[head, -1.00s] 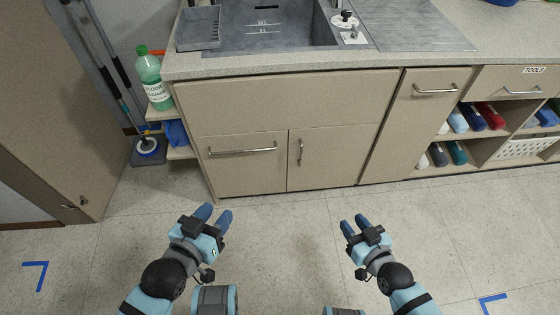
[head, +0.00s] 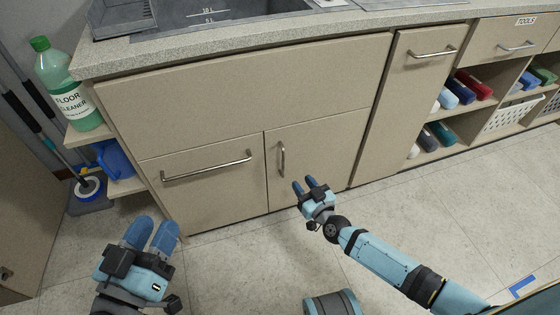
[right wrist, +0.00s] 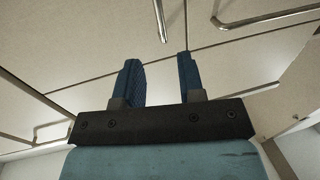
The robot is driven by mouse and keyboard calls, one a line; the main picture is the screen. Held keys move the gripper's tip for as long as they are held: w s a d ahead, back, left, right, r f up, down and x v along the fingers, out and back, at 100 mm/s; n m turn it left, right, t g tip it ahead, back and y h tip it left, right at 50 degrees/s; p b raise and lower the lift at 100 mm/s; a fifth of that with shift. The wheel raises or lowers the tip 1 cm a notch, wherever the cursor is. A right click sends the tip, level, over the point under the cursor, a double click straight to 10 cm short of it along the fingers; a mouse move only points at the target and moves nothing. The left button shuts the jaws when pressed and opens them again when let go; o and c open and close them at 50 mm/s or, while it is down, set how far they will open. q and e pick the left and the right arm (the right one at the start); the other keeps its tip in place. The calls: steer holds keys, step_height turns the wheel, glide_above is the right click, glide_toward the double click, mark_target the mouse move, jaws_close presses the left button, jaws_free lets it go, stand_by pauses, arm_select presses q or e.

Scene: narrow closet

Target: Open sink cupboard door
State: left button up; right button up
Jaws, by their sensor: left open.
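The sink cupboard has two beige lower fronts under a wide plain panel. The right front (head: 325,150) has a short vertical bar handle (head: 281,160) near its left edge and is shut. The left front (head: 215,195) has a long horizontal handle (head: 206,167) and is also shut. My right gripper (head: 304,184) is open and empty, just below and right of the vertical handle in the head view. In the right wrist view, the vertical handle (right wrist: 160,18) lies beyond its parted fingers, apart from them. My left gripper (head: 156,228) is open and empty, low at the left.
A green floor cleaner bottle (head: 68,85) and a blue jug (head: 115,160) stand on side shelves at left. The floor before the cupboard is clear.

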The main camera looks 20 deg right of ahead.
mark_target(284, 160)
steer(key=b+x, duration=0.3)
steer(key=x, duration=0.7)
steer(key=shift+a+f, duration=0.1)
steer(key=shift+b+x, duration=0.4)
steer(key=shift+x, duration=0.45)
arm_select(q)
steer(key=shift+m+g, duration=0.6)
steer(key=shift+g, duration=0.1)
steer(key=f, duration=0.4)
steer(key=shift+w+f, duration=0.25)
steer(key=shift+w, duration=0.1)
arm_select(e)
steer(key=shift+c, duration=0.2)
jaws_close()
